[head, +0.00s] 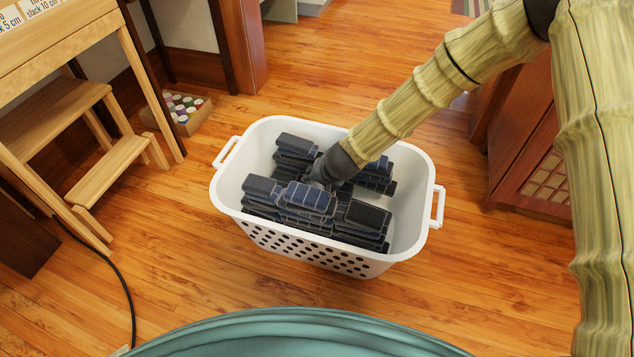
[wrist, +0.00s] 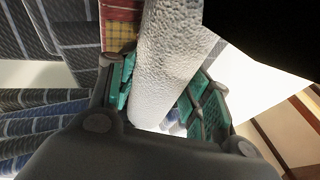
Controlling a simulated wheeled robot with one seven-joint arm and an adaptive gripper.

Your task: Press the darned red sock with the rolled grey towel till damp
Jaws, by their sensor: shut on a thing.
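My gripper (wrist: 163,90) is shut on a pale, rough-textured roll (wrist: 172,50), which looks like the rolled grey towel, held between teal finger pads. In the head view my gripper (head: 320,178) reaches down into the white laundry basket (head: 318,252), among dark folded cloths; the roll is hidden there. In the wrist view a red and yellow checked piece of cloth (wrist: 120,24) shows just left of the roll, beside dark striped cloth. It may be the red sock, but I see only a part. I cannot tell whether the roll touches it.
Several stacks of dark blue folded cloths (head: 362,217) fill much of the basket, whose walls rise around my gripper. A wooden step stool (head: 108,165) and a box of small coloured items (head: 183,110) stand left. A wooden cabinet (head: 530,150) stands right. The floor before the basket is clear.

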